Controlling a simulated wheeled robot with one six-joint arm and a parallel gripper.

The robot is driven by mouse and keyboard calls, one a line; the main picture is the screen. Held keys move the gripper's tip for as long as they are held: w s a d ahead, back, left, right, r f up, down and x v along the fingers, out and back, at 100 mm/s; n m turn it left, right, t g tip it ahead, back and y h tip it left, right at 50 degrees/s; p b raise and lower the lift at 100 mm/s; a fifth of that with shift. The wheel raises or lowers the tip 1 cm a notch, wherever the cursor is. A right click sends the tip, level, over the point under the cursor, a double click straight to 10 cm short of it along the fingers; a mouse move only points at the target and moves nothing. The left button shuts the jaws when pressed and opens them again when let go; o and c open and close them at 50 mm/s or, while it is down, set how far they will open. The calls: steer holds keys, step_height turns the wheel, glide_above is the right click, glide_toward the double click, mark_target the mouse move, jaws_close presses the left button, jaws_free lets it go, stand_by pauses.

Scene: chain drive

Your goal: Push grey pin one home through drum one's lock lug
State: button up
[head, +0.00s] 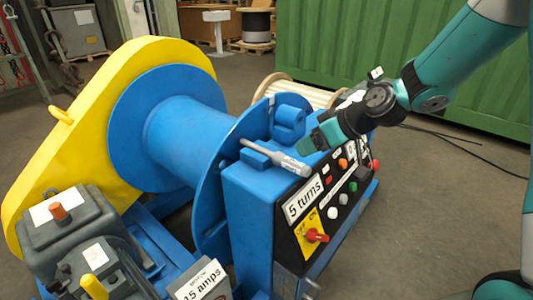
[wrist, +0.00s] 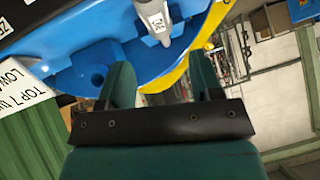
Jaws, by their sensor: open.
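The grey pin (head: 275,158) lies on top of the blue control cabinet, beside a small blue block, its labelled thick end toward the panel side. It also shows at the top of the wrist view (wrist: 157,22), with a label that seems to read ONE. The blue drum (head: 185,138) stands to the left with its flange near the pin. A blue lug with a round hole (head: 290,117) stands behind the pin; it also shows in the wrist view (wrist: 95,76). No pin shows in that hole. My gripper (head: 315,142) is open and empty, above the cabinet, close to the lug and the pin.
The control panel (head: 325,195) with buttons and a red switch faces front right. A yellow guard (head: 60,130) and grey motor housing (head: 75,235) are at left. A rope-wound drum (head: 300,90) is behind. Open floor (head: 440,190) lies to the right.

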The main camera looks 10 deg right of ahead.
mark_target(289, 160)
steer(key=x, duration=0.3)
steer(key=shift+a+f, duration=0.1)
steer(key=shift+f, duration=0.05)
steer(key=shift+d+f+p+x, duration=0.15)
steer(key=shift+x, duration=1.15)
steer(key=shift+d+f+p+x, duration=0.1)
steer(key=shift+p+x, duration=0.05)
steer(key=shift+x, duration=1.2)
jaws_close()
